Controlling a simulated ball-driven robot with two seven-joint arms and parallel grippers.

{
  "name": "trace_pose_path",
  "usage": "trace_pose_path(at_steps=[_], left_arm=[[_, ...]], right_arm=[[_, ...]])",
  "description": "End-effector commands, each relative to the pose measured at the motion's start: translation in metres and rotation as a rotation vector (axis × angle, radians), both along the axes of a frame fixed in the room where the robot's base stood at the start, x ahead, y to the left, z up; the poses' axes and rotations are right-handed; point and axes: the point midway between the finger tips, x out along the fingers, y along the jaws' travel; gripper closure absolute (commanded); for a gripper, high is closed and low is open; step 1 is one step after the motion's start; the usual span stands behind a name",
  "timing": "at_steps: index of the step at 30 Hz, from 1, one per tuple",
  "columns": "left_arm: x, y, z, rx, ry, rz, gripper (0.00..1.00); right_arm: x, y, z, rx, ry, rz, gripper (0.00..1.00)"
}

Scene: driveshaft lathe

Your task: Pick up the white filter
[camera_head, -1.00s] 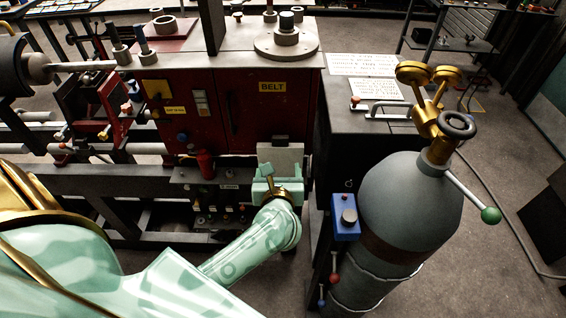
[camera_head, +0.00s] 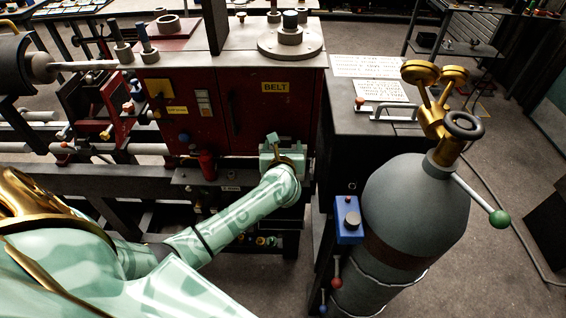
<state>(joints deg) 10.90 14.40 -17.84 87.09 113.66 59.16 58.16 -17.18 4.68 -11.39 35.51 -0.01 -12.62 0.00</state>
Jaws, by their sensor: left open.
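My left gripper (camera_head: 278,145) is at the end of the pale green arm, in front of the right end of the red lathe cabinet (camera_head: 236,115). It is open, seen mostly from behind, and the wrist hides much of its jaws. I cannot make out a white filter for certain in this view. The space just beyond the left gripper is hidden by the hand. My right gripper is not in view.
A grey gas cylinder (camera_head: 415,205) with gold gauges stands at the right, close to a dark cabinet (camera_head: 345,122). A blue box (camera_head: 348,226) sits beside the cylinder. Grey shafts and a red carriage (camera_head: 116,103) are at the left.

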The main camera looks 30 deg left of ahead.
Motion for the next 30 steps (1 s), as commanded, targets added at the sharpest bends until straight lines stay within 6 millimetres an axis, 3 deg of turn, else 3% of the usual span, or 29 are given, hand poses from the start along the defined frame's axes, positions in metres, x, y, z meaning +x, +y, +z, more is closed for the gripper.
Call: trace_pose_path(at_steps=[1,6,8,20,24,30], left_arm=[[0.0,0.0,0.0,0.0,0.0,0.0,0.29],[0.0,0.0,0.0,0.0,0.0,0.0,0.76],[0.0,0.0,0.0,0.0,0.0,0.0,0.91],[0.0,-0.001,0.011,-0.002,-0.001,0.0,0.91],[0.0,-0.001,0.035,-0.003,-0.004,0.001,0.91],[-0.043,-0.001,0.086,-0.001,-0.004,-0.001,0.91]], right_arm=[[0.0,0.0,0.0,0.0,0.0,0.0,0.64],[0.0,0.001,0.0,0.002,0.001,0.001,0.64],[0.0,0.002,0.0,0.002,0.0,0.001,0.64],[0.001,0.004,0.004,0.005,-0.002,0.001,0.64],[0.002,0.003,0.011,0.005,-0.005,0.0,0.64],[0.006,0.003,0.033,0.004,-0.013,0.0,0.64]])
